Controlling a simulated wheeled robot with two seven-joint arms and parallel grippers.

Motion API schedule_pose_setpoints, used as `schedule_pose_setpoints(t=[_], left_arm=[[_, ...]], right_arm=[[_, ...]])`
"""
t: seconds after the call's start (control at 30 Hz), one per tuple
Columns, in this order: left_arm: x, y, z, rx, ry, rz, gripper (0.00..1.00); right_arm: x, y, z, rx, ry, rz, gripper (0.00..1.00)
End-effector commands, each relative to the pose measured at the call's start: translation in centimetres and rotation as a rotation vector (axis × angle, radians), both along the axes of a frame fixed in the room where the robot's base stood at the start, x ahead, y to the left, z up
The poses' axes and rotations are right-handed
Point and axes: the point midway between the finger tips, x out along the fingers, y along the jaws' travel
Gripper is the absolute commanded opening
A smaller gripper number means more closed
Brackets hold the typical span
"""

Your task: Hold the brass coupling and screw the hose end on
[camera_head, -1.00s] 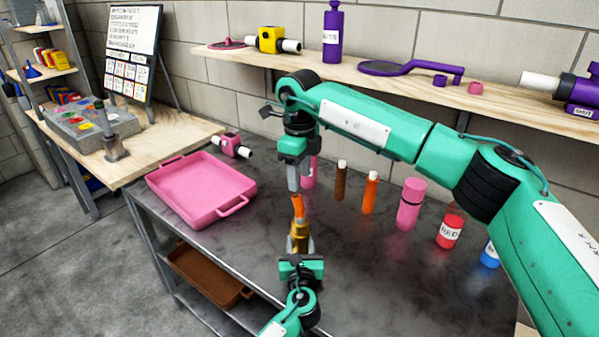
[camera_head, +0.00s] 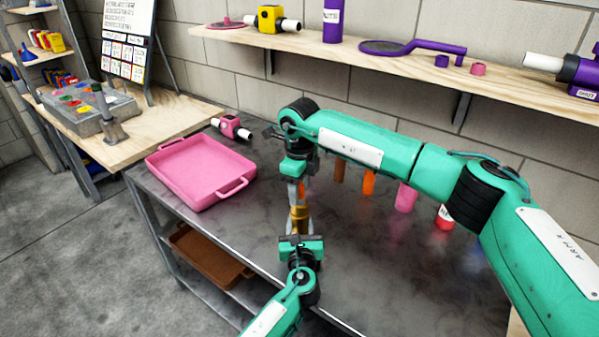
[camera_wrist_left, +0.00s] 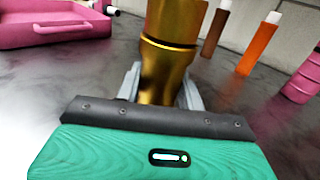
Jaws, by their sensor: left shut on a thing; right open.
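The brass coupling (camera_head: 299,214) stands upright at the front of the dark table. My left gripper (camera_head: 299,234) is shut on it from the front. The left wrist view shows the coupling (camera_wrist_left: 165,60) between the grey fingers of that gripper (camera_wrist_left: 160,92). The orange hose end (camera_head: 302,188) shows as a small patch just above the coupling. My right gripper (camera_head: 296,188) points down over it, open, and hides most of it. I cannot tell whether its fingers touch the hose end, or how the hose end sits on the coupling.
A pink tray (camera_head: 201,172) lies on the table's left. Several bottles, including a pink one (camera_head: 405,198) and an orange one (camera_head: 368,182), stand behind and right, partly hidden by my right arm. A wooden shelf (camera_head: 400,62) runs along the wall. The table's front right is clear.

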Motion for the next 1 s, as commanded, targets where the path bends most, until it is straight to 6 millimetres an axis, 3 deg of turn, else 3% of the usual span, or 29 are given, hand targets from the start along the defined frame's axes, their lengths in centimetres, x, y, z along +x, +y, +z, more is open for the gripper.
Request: schedule_pose_setpoints(t=[0.2,0.5,0.53,0.7,0.87,1.0], left_arm=[[0.0,0.0,0.0,0.0,0.0,0.0,0.0],[0.0,0.0,0.0,0.0,0.0,0.0,0.0],[0.0,0.0,0.0,0.0,0.0,0.0,0.0],[0.0,0.0,0.0,0.0,0.0,0.0,0.0],[0.0,0.0,0.0,0.0,0.0,0.0,0.0],[0.0,0.0,0.0,0.0,0.0,0.0,0.0]], right_arm=[[0.0,0.0,-1.7,-0.001,0.0,0.0,0.48],[0.0,0.0,-1.9,-0.001,0.0,0.0,0.48],[0.0,0.0,-1.9,-0.001,0.0,0.0,0.46],[0.0,0.0,-1.8,-0.001,0.0,0.0,0.13],[0.0,0.0,-1.8,-0.001,-0.001,-0.039,0.12],[0.0,0.0,-1.8,-0.001,-0.001,-0.203,0.12]])
